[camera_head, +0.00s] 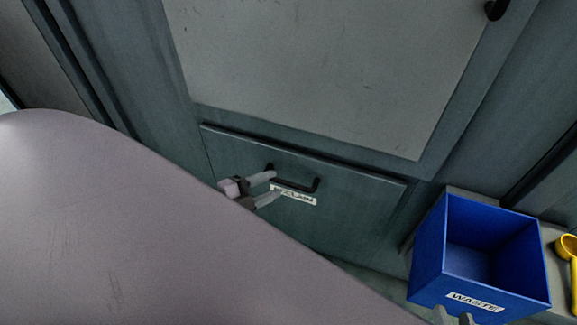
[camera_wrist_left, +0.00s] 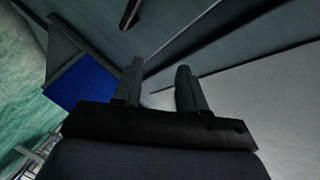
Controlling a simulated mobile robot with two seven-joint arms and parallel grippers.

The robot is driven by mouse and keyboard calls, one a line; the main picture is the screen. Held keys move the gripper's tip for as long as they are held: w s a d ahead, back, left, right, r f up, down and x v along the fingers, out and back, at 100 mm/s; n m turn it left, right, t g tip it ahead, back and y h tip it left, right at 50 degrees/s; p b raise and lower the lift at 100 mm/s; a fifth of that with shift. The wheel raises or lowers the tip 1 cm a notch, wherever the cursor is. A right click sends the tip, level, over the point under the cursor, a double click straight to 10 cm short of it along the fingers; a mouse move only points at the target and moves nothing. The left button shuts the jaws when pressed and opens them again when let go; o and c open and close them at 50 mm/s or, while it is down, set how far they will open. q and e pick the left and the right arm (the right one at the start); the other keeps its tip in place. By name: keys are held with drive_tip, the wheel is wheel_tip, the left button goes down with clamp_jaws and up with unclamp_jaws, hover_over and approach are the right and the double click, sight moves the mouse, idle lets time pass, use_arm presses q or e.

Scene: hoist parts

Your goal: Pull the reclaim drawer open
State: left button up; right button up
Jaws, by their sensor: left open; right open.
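The reclaim drawer (camera_head: 345,215) is a dark teal front low in the cabinet, and looks flush with it. It has a black bar handle (camera_head: 295,185) and a white label (camera_head: 293,195) just below, partly hidden by a finger. My left gripper (camera_head: 272,186) is open at the handle's left end, overlapping it in the head view; contact cannot be told. In the left wrist view its fingers (camera_wrist_left: 157,80) are apart with nothing between them, and a dark bar (camera_wrist_left: 130,14), probably the handle, lies beyond the tips. My right gripper (camera_head: 453,316) shows only its fingertips at the bottom edge.
A blue waste bin (camera_head: 428,240) stands right of the drawer, behind my right fingertips; blue also shows in the left wrist view (camera_wrist_left: 82,85). A yellow object (camera_head: 567,247) lies at the far right. A grey panel (camera_head: 320,60) is above the drawer. A large mauve surface covers the lower left.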

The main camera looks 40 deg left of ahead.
sight(284, 184)
use_arm(q)
drive_tip(key=w+a+f+m+h+b, duration=0.1)
drive_tip(key=f+m+b, duration=0.1)
drive_tip(key=b, duration=0.1)
drive_tip(key=w+a+f+m+h+b, duration=0.1)
drive_tip(key=f+m+b, duration=0.1)
drive_tip(key=f+m, duration=0.1)
drive_tip(key=w+a+f+m+g+h+b, duration=0.1)
drive_tip(key=f+m+b, duration=0.1)
drive_tip(key=b, duration=0.1)
drive_tip(key=shift+a+f+m+b, duration=0.1)
drive_tip(key=shift+f+m+b, duration=0.1)
drive_tip(key=shift+m+b, duration=0.1)
drive_tip(key=shift+b+x, duration=0.8)
drive_tip(key=shift+x, duration=2.45)
use_arm(e)
drive_tip(key=w+a+f+y, duration=0.1)
drive_tip(key=a+f+y, duration=0.1)
drive_tip(key=a+f, duration=0.2)
drive_tip(key=shift+f, duration=1.15)
use_arm(q)
clamp_jaws()
